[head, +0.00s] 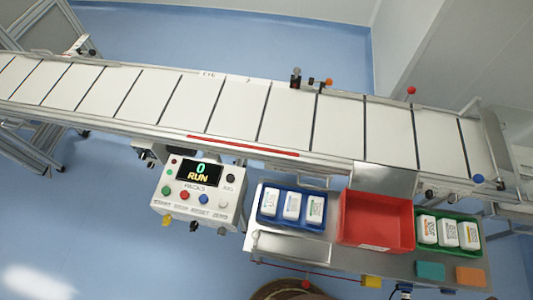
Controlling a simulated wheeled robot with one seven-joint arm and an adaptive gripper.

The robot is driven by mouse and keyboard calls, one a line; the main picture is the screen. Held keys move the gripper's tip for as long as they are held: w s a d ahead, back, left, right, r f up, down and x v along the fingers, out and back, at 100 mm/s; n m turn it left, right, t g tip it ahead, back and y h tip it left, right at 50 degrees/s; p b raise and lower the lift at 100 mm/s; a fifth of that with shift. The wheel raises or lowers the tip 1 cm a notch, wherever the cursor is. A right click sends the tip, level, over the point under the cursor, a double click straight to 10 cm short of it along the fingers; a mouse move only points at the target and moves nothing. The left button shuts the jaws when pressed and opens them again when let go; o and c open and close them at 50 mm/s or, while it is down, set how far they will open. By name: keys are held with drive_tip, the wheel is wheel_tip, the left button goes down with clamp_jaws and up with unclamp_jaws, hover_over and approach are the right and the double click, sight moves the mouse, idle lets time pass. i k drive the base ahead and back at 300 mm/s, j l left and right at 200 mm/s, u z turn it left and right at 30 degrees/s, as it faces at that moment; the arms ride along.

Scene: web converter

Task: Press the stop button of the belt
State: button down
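The control box (200,193) hangs at the near side of the belt, left of the middle of the head view. Its dark display (199,172) reads "0" and "RUN". A row of round buttons runs below the display: a green one (166,190), a red one (184,195), a blue one (204,199) and a white one. The small labels below seem to read START, STOP, RESET and ZERO, which puts STOP at the red button. The belt (190,98) crosses the view with white sections and dark lines. My gripper is not in view.
A metal shelf (290,246) right of the control box holds a blue tray (263,213) and a green tray (480,250) of white packs, with a red bin (376,222) between them. Blue floor (90,215) is free left of the box.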

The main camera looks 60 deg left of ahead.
sight(184, 194)
drive_tip(key=u, duration=2.95)
